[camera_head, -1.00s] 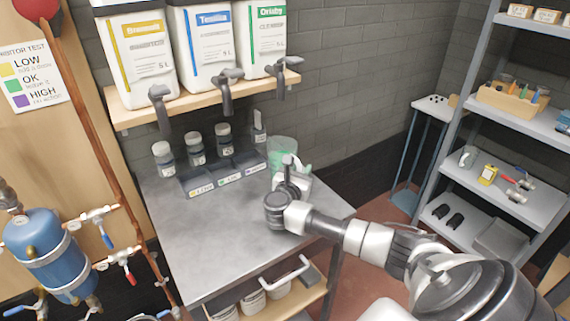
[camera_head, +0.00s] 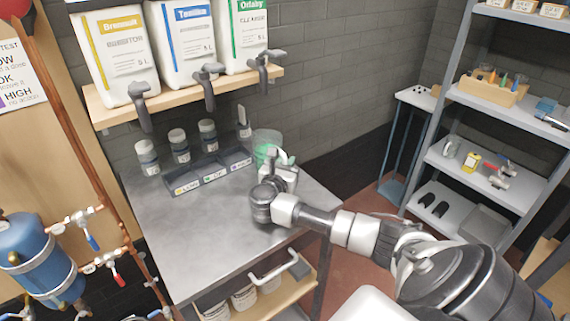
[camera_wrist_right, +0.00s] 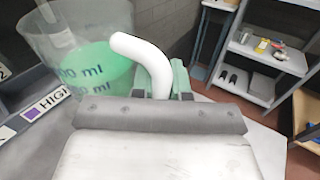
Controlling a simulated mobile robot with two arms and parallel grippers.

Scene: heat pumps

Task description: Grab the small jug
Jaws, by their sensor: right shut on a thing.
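The small jug (camera_head: 266,143) is clear with a green lower part, and stands at the back right of the metal table (camera_head: 185,240). In the right wrist view the jug (camera_wrist_right: 85,60) shows large "ml" markings, and its white curved handle (camera_wrist_right: 150,58) runs down between my fingertips. My right gripper (camera_head: 279,160) is at the jug's near right side, shut on the handle. In the right wrist view the gripper (camera_wrist_right: 158,88) has its fingertips partly hidden by its own body. I cannot tell whether the jug is lifted. My left gripper is not in view.
A dark labelled tray (camera_head: 207,172) and several small bottles (camera_head: 180,146) stand left of the jug. Above is a wooden shelf (camera_head: 185,90) with large canisters (camera_head: 185,45) and taps. The table's front left is clear. A metal shelf unit (camera_head: 480,150) stands at the right.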

